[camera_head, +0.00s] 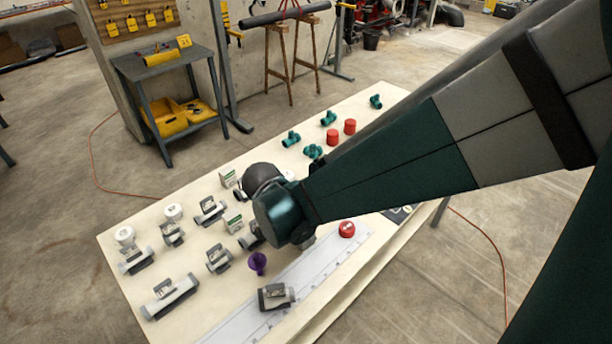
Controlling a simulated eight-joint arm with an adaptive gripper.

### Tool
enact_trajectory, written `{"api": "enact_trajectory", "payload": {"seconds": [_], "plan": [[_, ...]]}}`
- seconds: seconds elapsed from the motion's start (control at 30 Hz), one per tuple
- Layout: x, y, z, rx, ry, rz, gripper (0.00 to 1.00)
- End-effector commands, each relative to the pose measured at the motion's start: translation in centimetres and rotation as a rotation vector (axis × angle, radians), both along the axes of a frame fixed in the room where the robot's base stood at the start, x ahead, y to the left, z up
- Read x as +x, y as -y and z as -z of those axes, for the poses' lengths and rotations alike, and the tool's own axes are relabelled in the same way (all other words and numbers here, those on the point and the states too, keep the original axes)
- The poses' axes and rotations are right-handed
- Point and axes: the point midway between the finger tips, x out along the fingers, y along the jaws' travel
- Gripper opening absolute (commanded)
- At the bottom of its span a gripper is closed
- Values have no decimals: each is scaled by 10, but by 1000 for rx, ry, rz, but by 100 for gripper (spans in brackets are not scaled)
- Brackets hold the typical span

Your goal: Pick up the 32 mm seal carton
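Two small white-and-green cartons stand on the pale workbench (190,285). The farther carton (228,177) stands left of the dark rounded shape by my arm, and the nearer carton (233,221) stands just left of my arm's wrist. Their print is too small to read, so I cannot tell which is the 32 mm seal carton. My arm reaches in from the right and its teal wrist end is over the middle of the bench. My gripper is hidden behind or below the wrist, so its fingers and anything between them do not show.
Several grey pipe fittings (170,296) and two white rolls (125,236) are on the left. Teal fittings (291,139) and red caps (333,137) stand at the back.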

Motion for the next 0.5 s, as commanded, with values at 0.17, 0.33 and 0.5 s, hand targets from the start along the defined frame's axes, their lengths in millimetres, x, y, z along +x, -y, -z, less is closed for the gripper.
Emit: {"api": "enact_trajectory", "payload": {"seconds": [0.17,0.33,0.5], "plan": [[0,0,-7,0,0,0,7],[0,0,-23,0,0,0,7],[0,0,-47,0,0,0,7]]}}
